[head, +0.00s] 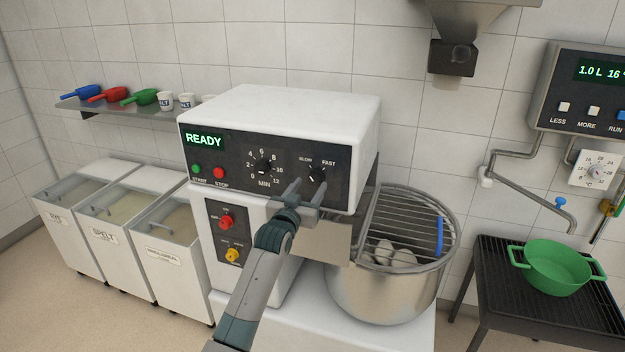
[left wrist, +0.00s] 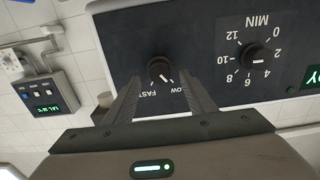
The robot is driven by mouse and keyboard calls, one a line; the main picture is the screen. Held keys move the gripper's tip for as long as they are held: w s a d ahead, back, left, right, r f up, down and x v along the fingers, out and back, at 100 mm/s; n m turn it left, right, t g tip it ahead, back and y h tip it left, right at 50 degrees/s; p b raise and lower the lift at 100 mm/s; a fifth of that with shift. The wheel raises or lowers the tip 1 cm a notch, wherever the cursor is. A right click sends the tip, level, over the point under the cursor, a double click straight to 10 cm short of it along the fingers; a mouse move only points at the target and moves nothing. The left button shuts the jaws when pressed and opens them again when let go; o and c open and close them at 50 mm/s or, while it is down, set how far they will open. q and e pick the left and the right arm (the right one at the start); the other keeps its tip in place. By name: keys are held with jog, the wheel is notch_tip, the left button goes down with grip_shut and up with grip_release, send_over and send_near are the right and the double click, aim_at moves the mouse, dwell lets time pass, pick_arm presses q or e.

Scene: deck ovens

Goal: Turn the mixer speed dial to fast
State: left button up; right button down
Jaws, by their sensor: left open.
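The speed dial (head: 317,175) is a small black knob on the dark control panel of the white mixer (head: 280,105), below the labels SLOW and FAST. It also shows in the left wrist view (left wrist: 160,69), where the picture is upside down and its white mark leans toward SLOW. My left gripper (head: 308,187) is open in front of the panel. In the left wrist view the fingertips (left wrist: 161,79) lie on either side of the dial; I cannot tell whether they touch it. The mixer display (head: 204,140) reads READY. My right gripper is not in view.
A minute timer dial (head: 264,167), a green START button (head: 196,169) and a red STOP button (head: 219,172) sit left of the speed dial. The steel bowl (head: 385,292) with its wire guard stands right. A green colander (head: 556,268) rests on a dark rack.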

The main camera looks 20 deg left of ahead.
aim_at(313, 180)
pick_arm(q)
jog(key=shift+w+d+p, duration=0.1)
jog(key=shift+w+p, duration=0.25)
jog(key=shift+w, duration=1.35)
jog(key=shift+c, duration=0.3)
jog(key=c, duration=1)
